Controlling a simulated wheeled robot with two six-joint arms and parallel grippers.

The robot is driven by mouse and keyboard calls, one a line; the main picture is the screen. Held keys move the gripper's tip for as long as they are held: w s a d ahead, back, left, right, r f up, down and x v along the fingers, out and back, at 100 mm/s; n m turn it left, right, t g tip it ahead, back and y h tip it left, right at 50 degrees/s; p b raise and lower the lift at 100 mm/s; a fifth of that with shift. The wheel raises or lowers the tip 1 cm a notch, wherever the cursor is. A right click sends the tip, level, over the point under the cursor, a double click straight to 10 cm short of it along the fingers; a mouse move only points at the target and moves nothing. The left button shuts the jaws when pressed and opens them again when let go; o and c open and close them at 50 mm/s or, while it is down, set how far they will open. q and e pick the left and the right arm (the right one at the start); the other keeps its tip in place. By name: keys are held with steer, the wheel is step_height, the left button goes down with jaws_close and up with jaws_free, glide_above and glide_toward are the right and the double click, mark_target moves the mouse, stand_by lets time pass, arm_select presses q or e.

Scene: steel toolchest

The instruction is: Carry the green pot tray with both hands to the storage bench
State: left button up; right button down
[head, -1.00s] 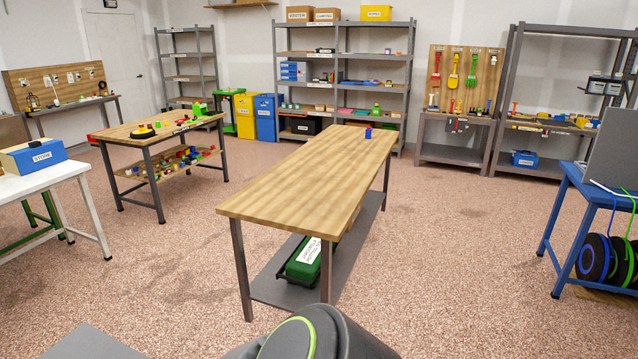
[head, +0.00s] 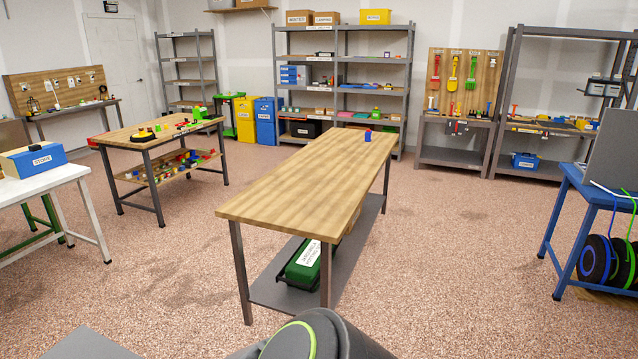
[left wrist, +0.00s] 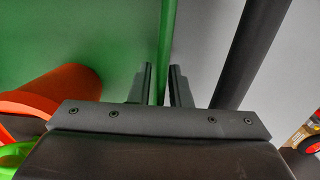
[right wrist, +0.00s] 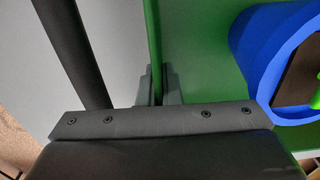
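The green pot tray shows only close up in the wrist views. An orange pot (left wrist: 62,92) is beside that wall. In the right wrist view the tray's wall (right wrist: 153,35) is between the fingers of my right gripper (right wrist: 158,75), also shut on it, with a blue pot (right wrist: 262,62) inside. The tray and both grippers are out of the head view.
A long wood-topped bench (head: 300,190) stands ahead, with a small blue item (head: 368,135) at its far end and a green box (head: 302,262) on its lower shelf. A white table (head: 30,185) stands left, a blue one (head: 575,200) right. Floor (head: 450,280) between is clear.

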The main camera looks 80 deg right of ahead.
arm_select(q)
steer(key=shift+o, duration=1.1)
steer(key=shift+w+r, duration=0.1)
steer(key=shift+w, duration=0.05)
arm_select(e)
steer(key=shift+s+f, duration=0.3)
steer(key=shift+f, duration=0.1)
steer(key=c, duration=1.9)
jaws_free()
steer(key=shift+f, duration=0.1)
steer(key=shift+c, duration=0.2)
arm_select(q)
steer(key=shift+w, duration=0.1)
arm_select(e)
steer(key=o, duration=0.4)
steer(key=shift+w, duration=0.2)
steer(key=shift+r, duration=0.25)
arm_select(q)
steer(key=shift+c, duration=0.3)
